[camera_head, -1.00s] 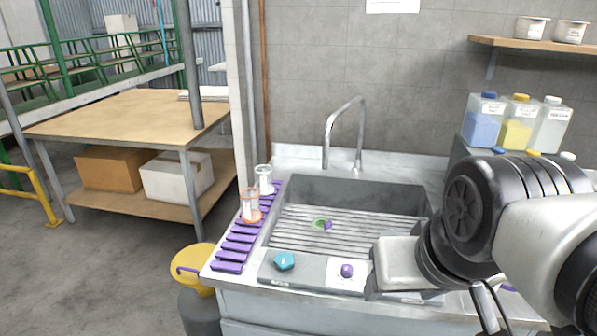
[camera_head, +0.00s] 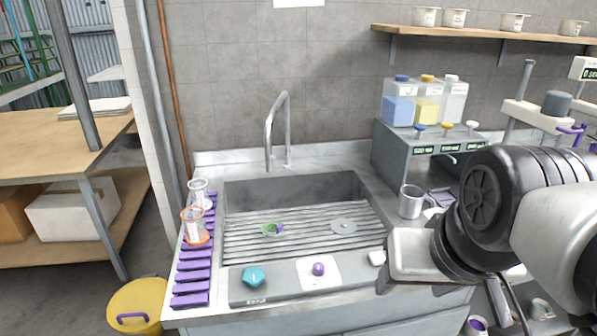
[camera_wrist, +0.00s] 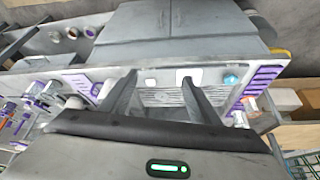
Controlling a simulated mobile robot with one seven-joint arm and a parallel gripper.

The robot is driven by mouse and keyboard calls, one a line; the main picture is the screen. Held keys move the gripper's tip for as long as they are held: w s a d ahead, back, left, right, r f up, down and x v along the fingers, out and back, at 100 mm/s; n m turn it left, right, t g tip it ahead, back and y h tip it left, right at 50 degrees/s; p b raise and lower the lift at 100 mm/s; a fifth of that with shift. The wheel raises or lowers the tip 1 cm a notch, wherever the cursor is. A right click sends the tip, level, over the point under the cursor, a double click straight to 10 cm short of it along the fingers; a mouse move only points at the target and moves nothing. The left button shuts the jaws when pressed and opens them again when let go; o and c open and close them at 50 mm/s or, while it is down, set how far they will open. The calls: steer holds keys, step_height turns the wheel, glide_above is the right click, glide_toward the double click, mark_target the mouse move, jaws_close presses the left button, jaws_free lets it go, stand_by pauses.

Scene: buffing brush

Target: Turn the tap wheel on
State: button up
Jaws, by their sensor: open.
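The tap wheel appears to be the teal knob (camera_head: 253,277) on the grey front ledge of the sink (camera_head: 300,186), left of a white plate with a purple knob (camera_head: 318,268). A curved metal tap (camera_head: 270,135) rises behind the basin. In the wrist view the teal knob (camera_wrist: 231,80) shows right of my gripper (camera_wrist: 160,78). My gripper is open and empty, its two dark fingers apart, and it touches no knob. In the head view my arm fills the lower right, and the fingers cannot be made out there.
A purple rack (camera_head: 190,283) with two glass vessels (camera_head: 196,225) stands left of the basin. A yellow-lidded bin (camera_head: 137,303) is at the lower left. A dispenser with bottles (camera_head: 425,100) and a metal mug (camera_head: 411,202) stand on the right. The ledge around the teal knob is clear.

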steer(key=w+a+r+m+g+p, duration=0.1)
steer(key=w+a+r, duration=0.2)
steer(key=w+a, duration=0.15)
steer(key=m+g+p, duration=0.4)
steer(key=m+g, duration=0.1)
glide_above(253, 273)
step_height(253, 273, down, 2)
steer(key=f, duration=0.1)
step_height(253, 273, down, 17)
steer(key=shift+r+b, duration=0.1)
steer(key=shift+b, duration=0.8)
steer(key=c, duration=1.1)
steer(key=shift+o, duration=0.2)
